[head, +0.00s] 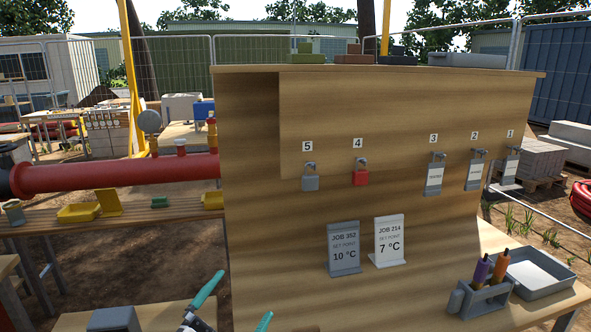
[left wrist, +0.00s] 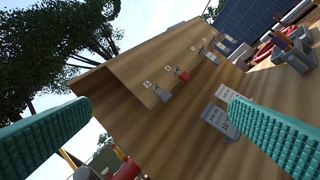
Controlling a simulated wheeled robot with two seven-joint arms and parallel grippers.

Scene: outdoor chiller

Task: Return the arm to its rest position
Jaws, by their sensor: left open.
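My left gripper (head: 236,304) is at the bottom of the head view, in front of the wooden board. Its two teal fingers are wide apart with nothing between them. In the left wrist view its fingers (left wrist: 158,106) frame the tilted board from both sides, apart from it. The upright wooden board (head: 255,200) stands ahead and carries numbered hooks with padlocks. My right gripper is not in view.
A grey padlock (head: 310,182) and a red padlock (head: 360,177) hang at 5 and 4; tagged locks hang at 3 to 1. Two job cards (head: 344,250) stand below. A marker holder (head: 482,298) and a grey tray (head: 540,275) are at right. A red pipe (head: 120,174) runs at left.

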